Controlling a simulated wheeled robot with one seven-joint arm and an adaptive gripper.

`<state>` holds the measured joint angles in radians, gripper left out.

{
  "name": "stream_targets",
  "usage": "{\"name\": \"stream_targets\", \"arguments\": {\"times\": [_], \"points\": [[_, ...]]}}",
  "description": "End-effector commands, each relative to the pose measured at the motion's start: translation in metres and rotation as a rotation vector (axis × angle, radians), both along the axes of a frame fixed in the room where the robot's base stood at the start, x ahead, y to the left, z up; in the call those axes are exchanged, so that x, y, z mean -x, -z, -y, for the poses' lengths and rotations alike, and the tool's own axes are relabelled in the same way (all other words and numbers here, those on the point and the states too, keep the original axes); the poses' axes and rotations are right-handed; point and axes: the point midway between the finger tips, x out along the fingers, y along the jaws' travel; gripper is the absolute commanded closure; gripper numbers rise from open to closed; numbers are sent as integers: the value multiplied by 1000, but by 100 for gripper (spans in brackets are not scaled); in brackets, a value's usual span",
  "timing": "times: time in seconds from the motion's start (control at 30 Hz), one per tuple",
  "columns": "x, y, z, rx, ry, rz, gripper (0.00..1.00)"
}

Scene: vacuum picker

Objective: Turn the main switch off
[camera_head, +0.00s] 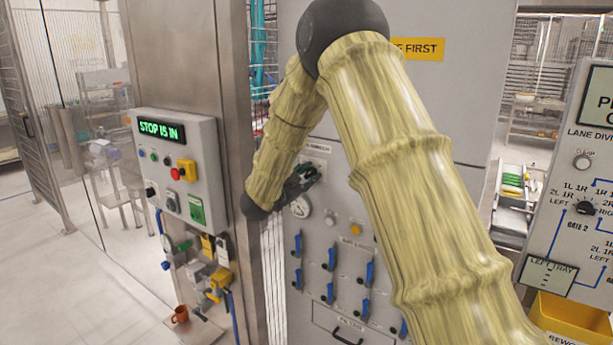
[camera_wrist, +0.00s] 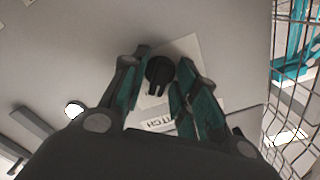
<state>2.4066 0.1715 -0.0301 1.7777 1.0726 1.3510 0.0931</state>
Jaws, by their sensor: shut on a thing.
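The main switch is a round black knob with a raised grip bar (camera_wrist: 158,74), on a pale plate on the grey cabinet front (camera_head: 465,90). Part of a label reading "ITCH" (camera_wrist: 158,124) shows beside it in the wrist view. My gripper (camera_wrist: 160,84) has its two teal-padded fingers on either side of the knob, shut on it. In the head view my gripper (camera_head: 308,174) reaches the cabinet from the left, below my arm, and hides most of the knob. The knob's on and off marks cannot be read.
A round gauge (camera_head: 300,207) and several blue-handled levers (camera_head: 331,258) sit below the switch. A control box (camera_head: 180,165) reading "STOP IS IN" hangs on the steel post at left. A panel with a dial (camera_head: 585,208) stands at right, above a yellow bin (camera_head: 575,315).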

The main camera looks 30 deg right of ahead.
Motion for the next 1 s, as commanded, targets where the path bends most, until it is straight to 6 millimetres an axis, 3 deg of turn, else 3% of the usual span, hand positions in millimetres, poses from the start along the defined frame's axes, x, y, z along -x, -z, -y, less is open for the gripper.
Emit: {"name": "stream_targets", "arguments": {"times": [1.0], "points": [[2,1,0,353,0,-865,94]]}}
